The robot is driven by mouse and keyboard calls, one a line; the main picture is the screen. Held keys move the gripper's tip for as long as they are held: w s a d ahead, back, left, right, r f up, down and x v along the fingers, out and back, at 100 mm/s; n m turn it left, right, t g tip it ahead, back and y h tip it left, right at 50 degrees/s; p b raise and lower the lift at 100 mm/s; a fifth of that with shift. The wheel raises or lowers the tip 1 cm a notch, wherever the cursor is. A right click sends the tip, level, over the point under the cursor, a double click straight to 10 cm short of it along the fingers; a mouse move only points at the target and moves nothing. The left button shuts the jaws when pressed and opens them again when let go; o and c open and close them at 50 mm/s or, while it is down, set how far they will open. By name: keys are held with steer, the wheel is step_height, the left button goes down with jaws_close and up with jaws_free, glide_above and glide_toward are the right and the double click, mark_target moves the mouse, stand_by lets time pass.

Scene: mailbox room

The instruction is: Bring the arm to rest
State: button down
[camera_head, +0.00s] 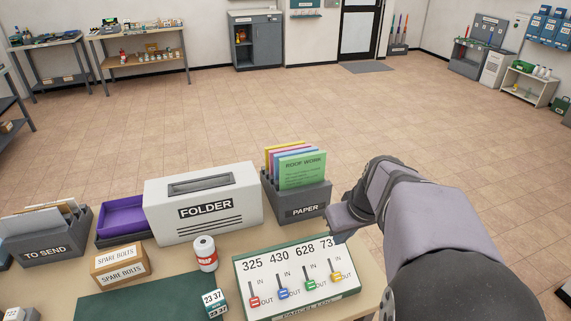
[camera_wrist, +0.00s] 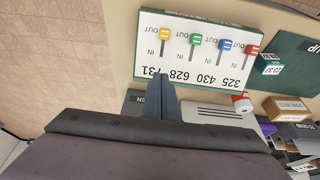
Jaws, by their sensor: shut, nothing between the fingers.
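My gripper (camera_head: 342,238) is above the table's right side, close to the grey PAPER holder and the top right corner of the lever board (camera_head: 306,268). In the wrist view its fingers (camera_wrist: 163,82) are together and empty, in front of the numbers at the board's edge. The board has red (camera_head: 254,302), blue (camera_head: 283,294), green (camera_head: 310,285) and yellow (camera_head: 337,277) levers, all with handles beside their OUT marks. My gripper partly covers the last number in the head view. I cannot tell the exact gap between fingertips and board.
Open tiled floor (camera_head: 330,115) lies beyond; shelves and cabinets are far off.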

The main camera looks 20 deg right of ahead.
steer(key=s+a+f+m+g, duration=0.3)
steer(key=s+f+m, duration=0.2)
steer(key=s+f, duration=0.3)
steer(key=s+a+f+n, duration=0.1)
steer(key=a+n, duration=0.1)
steer(key=a, duration=0.3)
steer(key=s+a+f+n+g, duration=0.1)
steer(key=s+a+f+n, duration=0.1)
steer(key=a, duration=0.4)
steer(key=shift+s+n, duration=0.2)
steer(key=shift+n, duration=0.3)
